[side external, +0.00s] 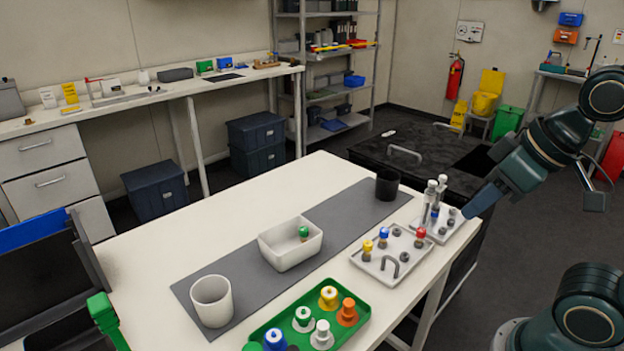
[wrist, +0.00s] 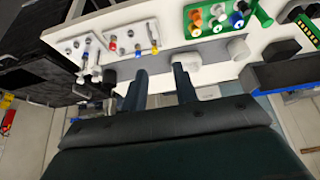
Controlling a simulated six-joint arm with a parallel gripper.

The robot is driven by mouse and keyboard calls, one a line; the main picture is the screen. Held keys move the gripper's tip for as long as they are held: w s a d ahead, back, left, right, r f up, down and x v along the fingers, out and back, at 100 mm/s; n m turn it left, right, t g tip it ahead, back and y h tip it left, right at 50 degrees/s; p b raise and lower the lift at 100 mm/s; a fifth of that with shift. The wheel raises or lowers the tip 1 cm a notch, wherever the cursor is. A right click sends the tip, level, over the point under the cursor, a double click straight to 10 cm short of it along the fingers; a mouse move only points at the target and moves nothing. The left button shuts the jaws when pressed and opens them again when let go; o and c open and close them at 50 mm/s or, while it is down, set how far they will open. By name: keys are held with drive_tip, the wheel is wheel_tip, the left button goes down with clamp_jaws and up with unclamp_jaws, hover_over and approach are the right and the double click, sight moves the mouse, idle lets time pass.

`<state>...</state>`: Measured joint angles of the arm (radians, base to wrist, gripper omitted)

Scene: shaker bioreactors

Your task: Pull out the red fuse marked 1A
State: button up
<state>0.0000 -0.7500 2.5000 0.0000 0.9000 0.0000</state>
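The red fuse (side external: 420,233) stands upright in the white fuse panel (side external: 402,272) on the right of the table. It also shows in the wrist view (wrist: 113,46), near the top. I cannot read its marking. A blue fuse (side external: 383,233) and a yellow fuse (side external: 367,246) stand to its left in the side view. My gripper (side external: 474,208) is to the right of the panel in the side view, apart from the red fuse. In the wrist view my gripper (wrist: 160,78) shows two separated fingers with nothing between them.
A white bin (side external: 290,262) holds a green fuse (side external: 304,232). Clear vials (side external: 435,193) stand in a rack (side external: 440,228) behind the red fuse. A green tray (side external: 362,319) with coloured bottles, a white cup (side external: 211,300) and a dark cup (side external: 388,184) are also on the table.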

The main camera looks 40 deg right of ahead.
drive_tip(key=o, duration=0.4)
drive_tip(key=m+g, duration=0.6)
drive_tip(key=m, duration=1.5)
hover_over(422, 230)
wheel_tip(422, 230, down, 10)
drive_tip(key=shift+f, duration=0.15)
drive_tip(key=shift+f, duration=0.1)
drive_tip(key=shift+f, duration=6.8)
